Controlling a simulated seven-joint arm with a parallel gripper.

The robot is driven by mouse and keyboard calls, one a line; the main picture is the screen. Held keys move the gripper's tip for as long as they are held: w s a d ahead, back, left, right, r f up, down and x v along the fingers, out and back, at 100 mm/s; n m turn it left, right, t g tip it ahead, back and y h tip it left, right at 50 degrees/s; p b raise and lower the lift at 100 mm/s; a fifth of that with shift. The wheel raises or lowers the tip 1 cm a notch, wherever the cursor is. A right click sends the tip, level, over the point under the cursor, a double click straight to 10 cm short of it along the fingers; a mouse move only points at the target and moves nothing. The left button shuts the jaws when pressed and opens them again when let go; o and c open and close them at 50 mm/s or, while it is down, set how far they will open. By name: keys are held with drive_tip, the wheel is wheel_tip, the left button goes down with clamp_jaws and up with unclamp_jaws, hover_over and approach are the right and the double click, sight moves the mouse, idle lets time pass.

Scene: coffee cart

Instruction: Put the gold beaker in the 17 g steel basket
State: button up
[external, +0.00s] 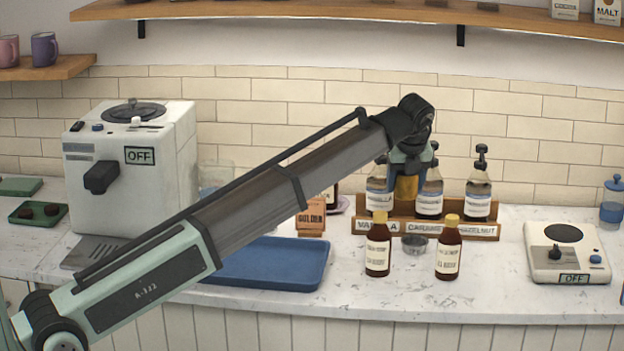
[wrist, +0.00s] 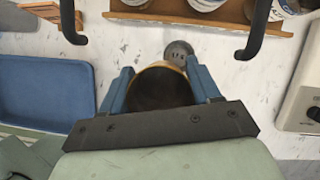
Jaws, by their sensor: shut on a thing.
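The gold beaker (external: 406,188) is held up above the counter, in front of the syrup rack, in the external view. My gripper (external: 407,176) is shut on it. In the wrist view the blue fingers of my gripper (wrist: 161,84) press on both sides of the beaker (wrist: 160,66), which shows its round rim and dark inside. The small grey steel basket (external: 414,244) stands on the counter below the beaker. In the wrist view the basket (wrist: 178,51) shows just beyond the beaker's rim, with faint marking inside; its near edge seems partly covered.
Two brown bottles with yellow caps (external: 377,247) (external: 448,249) stand in front, either side of the basket. The wooden rack (external: 484,232) with pump bottles is behind. A blue tray (external: 262,263) lies left; a white scale-like device (external: 566,262) stands right.

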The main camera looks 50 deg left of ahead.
wheel_tip(320, 180, down, 11)
drive_tip(key=shift+f, duration=0.1)
drive_tip(key=shift+w, duration=0.5)
drive_tip(key=w, duration=0.3)
drive_tip(key=shift+w, duration=0.35)
drive_tip(key=shift+s+f, duration=0.35)
drive_tip(key=shift+f, duration=0.2)
drive_tip(key=shift+f, duration=0.3)
drive_tip(key=o, duration=1.1)
